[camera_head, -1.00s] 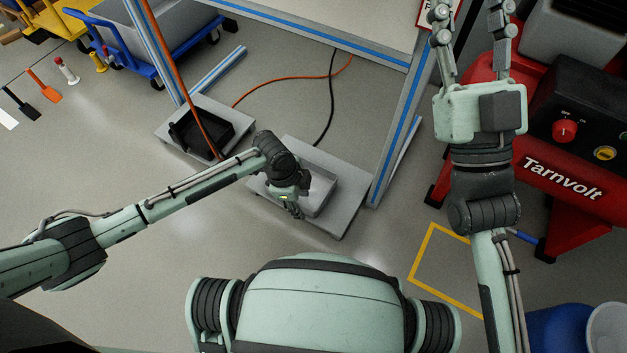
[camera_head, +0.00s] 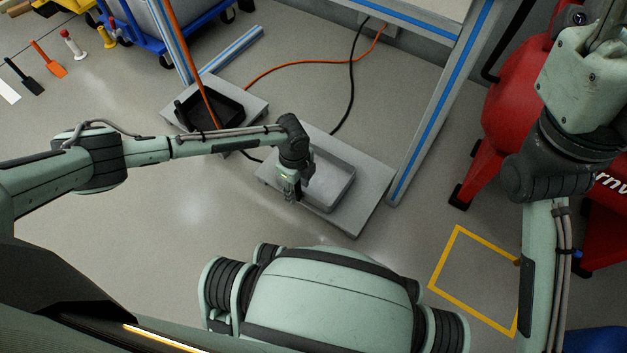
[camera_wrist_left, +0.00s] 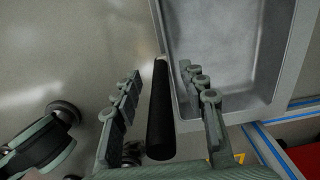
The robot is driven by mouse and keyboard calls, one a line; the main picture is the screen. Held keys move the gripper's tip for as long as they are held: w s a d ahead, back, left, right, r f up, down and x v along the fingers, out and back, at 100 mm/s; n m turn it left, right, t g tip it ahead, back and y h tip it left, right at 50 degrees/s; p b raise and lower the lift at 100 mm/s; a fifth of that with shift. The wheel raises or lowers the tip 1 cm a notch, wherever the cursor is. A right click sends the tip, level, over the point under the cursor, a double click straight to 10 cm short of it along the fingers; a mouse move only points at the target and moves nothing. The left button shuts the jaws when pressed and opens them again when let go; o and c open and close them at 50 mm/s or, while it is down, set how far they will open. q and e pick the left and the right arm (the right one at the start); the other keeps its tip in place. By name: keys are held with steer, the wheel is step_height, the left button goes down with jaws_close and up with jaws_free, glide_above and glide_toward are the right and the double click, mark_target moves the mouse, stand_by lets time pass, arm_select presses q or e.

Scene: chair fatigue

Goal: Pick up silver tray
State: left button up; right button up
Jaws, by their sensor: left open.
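The silver tray (camera_head: 343,176) is a shallow grey rectangular pan on a low grey platform (camera_head: 363,205). In the left wrist view the tray (camera_wrist_left: 225,50) fills the upper right and looks empty. My left gripper (camera_head: 296,193) is open, pointing down at the tray's near left side. In its wrist view the gripper (camera_wrist_left: 160,78) has one finger overlapping the tray and the other outside its left edge. A dark rounded bar (camera_wrist_left: 160,115) shows between the fingers; I cannot tell what it is.
A black tray (camera_head: 215,105) sits on another platform at the left. A blue-striped frame leg (camera_head: 440,105) stands right of the silver tray. Orange (camera_head: 310,62) and black cables cross the floor behind. A red machine (camera_head: 510,115) is at the right.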

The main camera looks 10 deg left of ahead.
arm_select(q)
jaws_close()
stand_by(0.3)
stand_by(0.5)
